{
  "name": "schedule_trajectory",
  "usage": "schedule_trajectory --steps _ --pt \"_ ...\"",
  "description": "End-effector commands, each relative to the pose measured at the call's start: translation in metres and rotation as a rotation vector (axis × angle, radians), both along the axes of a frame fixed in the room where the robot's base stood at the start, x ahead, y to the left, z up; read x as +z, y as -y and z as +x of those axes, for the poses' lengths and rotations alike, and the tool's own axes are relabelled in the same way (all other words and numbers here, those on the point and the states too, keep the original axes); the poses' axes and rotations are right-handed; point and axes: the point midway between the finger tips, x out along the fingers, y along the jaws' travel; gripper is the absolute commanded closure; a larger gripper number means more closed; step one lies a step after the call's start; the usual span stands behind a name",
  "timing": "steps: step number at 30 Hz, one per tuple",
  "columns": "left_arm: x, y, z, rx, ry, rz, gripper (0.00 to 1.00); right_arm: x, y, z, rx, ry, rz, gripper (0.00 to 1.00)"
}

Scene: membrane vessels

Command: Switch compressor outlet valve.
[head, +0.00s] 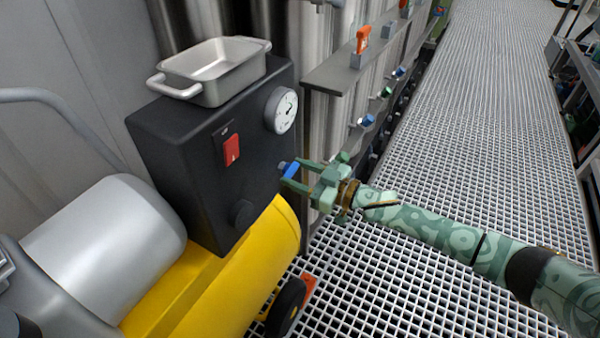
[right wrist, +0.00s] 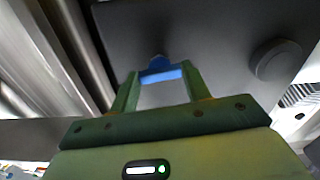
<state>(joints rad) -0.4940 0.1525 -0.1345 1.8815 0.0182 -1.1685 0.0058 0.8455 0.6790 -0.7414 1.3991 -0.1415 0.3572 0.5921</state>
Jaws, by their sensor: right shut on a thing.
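The compressor has a black control box (head: 210,170) above a yellow tank (head: 235,275). In the right wrist view the blue valve handle (right wrist: 162,74) lies between the two green fingertips (right wrist: 160,80), in front of the dark box face. The fingers hide part of the handle in the head view. My left gripper is not in view.
The box carries a red switch (head: 232,149), a round gauge (head: 281,110) and a black knob (head: 242,213). A metal tray (head: 172,90) stands on top. A shelf with an orange-handled item (head: 362,40) and several valves is behind. The grated walkway (head: 490,120) is clear.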

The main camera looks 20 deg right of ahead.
Motion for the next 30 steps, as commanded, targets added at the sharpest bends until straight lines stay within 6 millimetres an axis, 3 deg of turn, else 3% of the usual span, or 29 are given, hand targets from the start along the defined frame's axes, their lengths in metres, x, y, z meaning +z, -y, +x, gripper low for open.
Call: schedule_trajectory --steps 15,30 --pt "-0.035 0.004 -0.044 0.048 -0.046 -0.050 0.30 0.000 0.000 -0.001 0.000 0.288 -0.372 0.76" --pt "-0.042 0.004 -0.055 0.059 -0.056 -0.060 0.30 -0.002 0.000 -0.001 0.001 0.573 -0.740 0.76"
